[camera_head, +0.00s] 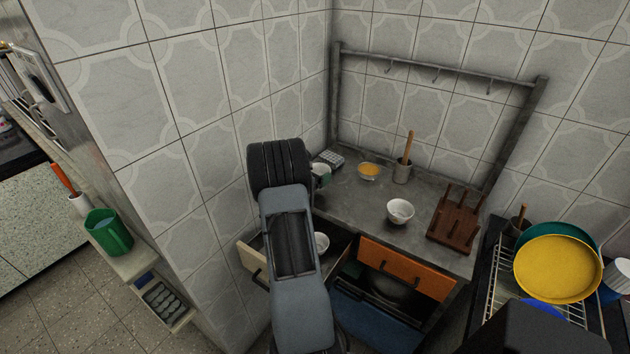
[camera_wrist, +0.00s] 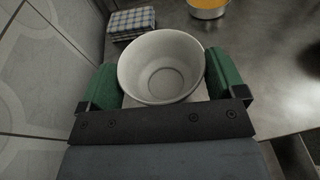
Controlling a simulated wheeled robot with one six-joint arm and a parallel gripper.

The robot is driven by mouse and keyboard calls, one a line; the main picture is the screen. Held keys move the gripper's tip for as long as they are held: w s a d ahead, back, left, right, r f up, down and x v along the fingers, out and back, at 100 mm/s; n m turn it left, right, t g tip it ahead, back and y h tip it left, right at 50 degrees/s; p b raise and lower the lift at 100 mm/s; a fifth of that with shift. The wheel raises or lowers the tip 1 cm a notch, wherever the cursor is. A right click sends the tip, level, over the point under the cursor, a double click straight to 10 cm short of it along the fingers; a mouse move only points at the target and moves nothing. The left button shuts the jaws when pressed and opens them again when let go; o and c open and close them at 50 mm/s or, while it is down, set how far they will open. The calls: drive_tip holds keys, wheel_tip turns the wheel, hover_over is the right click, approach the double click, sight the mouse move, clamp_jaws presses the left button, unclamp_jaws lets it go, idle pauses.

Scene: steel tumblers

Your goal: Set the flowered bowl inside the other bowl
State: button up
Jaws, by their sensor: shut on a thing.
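My gripper (camera_wrist: 163,82) is shut on a white bowl (camera_wrist: 162,50), with a green finger on either side of it. The held bowl is upright and its inside looks plain and empty; its outer wall is mostly hidden. In the head view, my arm hides most of the gripper and the held bowl. A second white bowl (camera_head: 400,211) stands upright on the grey counter, right of my gripper, with faint marks on its outside. A third white bowl (camera_head: 321,243) shows lower down beside my arm, partly hidden. I cannot tell which bowl has flowers.
A checked cloth (camera_head: 330,158), a pan with yellow contents (camera_head: 368,171), a pot with a wooden handle (camera_head: 402,172) and a brown wooden rack (camera_head: 456,216) stand on the counter (camera_head: 358,205). A dish rack with plates (camera_head: 558,268) is at right.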

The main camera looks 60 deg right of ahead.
wheel_tip(320, 180, down, 3)
drive_tip(key=shift+w+d+f+p, duration=0.1)
drive_tip(key=shift+d+p, duration=0.05)
drive_tip(key=shift+p, duration=0.25)
drive_tip(key=shift+f, duration=0.15)
drive_tip(key=shift+f, duration=0.1)
drive_tip(key=shift+f, duration=0.15)
drive_tip(key=o, duration=0.6)
drive_tip(key=shift+o, duration=0.2)
